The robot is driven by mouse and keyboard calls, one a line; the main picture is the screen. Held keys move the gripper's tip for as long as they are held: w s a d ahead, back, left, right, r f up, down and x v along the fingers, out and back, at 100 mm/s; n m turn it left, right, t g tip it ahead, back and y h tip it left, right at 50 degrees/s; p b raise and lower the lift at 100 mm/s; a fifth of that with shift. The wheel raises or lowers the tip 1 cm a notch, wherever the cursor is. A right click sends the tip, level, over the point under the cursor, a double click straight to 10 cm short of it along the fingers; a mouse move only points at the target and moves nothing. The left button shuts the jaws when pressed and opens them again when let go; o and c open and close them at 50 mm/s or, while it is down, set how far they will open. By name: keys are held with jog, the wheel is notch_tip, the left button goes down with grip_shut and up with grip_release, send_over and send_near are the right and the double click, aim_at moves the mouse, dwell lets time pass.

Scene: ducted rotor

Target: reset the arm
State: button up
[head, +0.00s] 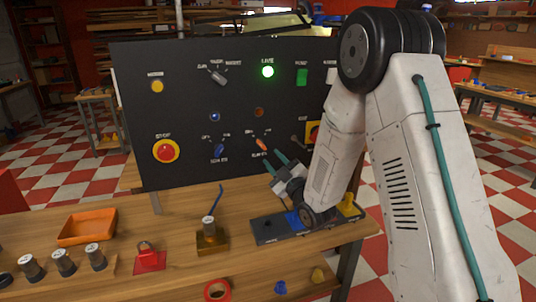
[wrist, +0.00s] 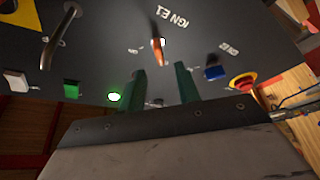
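My gripper (head: 276,160) is in front of the lower middle of the black control panel (head: 180,115), its two green fingers apart and nothing held between them. In the wrist view, my gripper (wrist: 159,85) shows its fingers spread, with the panel close beyond. An orange-tipped switch (head: 263,144) sits just above and left of the fingertips. In the wrist view this switch (wrist: 158,48) shows past the fingertips, roughly between them, beside the marking IGN E1. I cannot tell whether a finger touches the panel.
A red stop button (head: 166,151), a blue switch (head: 219,150) and a lit green lamp (head: 267,72) are on the panel. The wooden bench (head: 185,280) holds an orange tray (head: 88,227), a brass-coloured block (head: 212,238) and a dark base (head: 268,232) below my arm.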

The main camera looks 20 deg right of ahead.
jog(key=shift+s+d+f, duration=0.15)
jog(key=shift+s, duration=0.35)
jog(key=s+d+r+m+g+h, duration=0.3)
jog(key=s+r+m+g+h, duration=0.25)
jog(key=s+g, duration=0.25)
jog(key=s+a+r+m+g, duration=0.1)
jog(key=s+m+g, duration=0.2)
jog(key=s, duration=1.3)
jog(key=s+a+r+m+g, duration=0.1)
jog(key=s+g, duration=0.7)
jog(key=s, duration=0.9)
jog(key=shift+s+r+m, duration=0.3)
jog(key=shift+r+m, duration=0.2)
jog(key=shift+m, duration=0.55)
